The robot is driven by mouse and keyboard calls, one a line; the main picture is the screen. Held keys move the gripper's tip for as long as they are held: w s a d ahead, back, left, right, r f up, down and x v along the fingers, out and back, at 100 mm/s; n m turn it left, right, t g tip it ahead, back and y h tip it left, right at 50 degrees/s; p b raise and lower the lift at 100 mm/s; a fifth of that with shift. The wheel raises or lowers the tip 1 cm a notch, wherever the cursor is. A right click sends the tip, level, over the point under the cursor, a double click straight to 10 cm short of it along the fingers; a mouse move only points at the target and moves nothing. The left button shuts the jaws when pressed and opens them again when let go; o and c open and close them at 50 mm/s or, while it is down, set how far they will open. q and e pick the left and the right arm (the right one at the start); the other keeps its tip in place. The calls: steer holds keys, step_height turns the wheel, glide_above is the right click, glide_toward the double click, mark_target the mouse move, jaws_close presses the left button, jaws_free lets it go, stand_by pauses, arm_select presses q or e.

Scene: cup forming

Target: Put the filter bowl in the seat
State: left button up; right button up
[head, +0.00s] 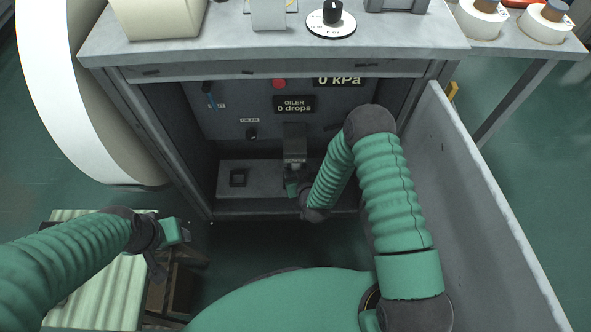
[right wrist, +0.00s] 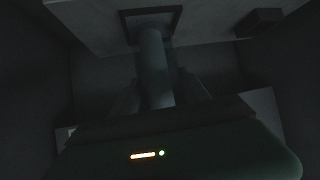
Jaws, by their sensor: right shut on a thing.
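My right gripper (head: 293,188) is low in the cabinet recess, just below the dark filter housing (head: 295,138) on the back panel. In the right wrist view it is shut on a dark grey cylinder, the filter bowl (right wrist: 156,65). The bowl's far end lines up with a square dark frame (right wrist: 174,17); I cannot tell whether they touch. The bowl cannot be made out in the head view. My left gripper (head: 176,233) is outside the cabinet at lower left, away from the bowl; its jaw state is unclear.
The cabinet's side walls and the counter (head: 420,42) bound the recess. A grey panel (head: 470,190) stands right of my right arm. The wrist view is dark.

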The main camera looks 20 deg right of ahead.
steer(key=shift+w, duration=0.9)
steer(key=shift+f+b, duration=0.65)
steer(key=shift+f, duration=0.15)
steer(key=shift+s, duration=0.1)
steer(key=o, duration=1.6)
steer(key=shift+f, duration=0.1)
steer(key=shift+c, duration=0.2)
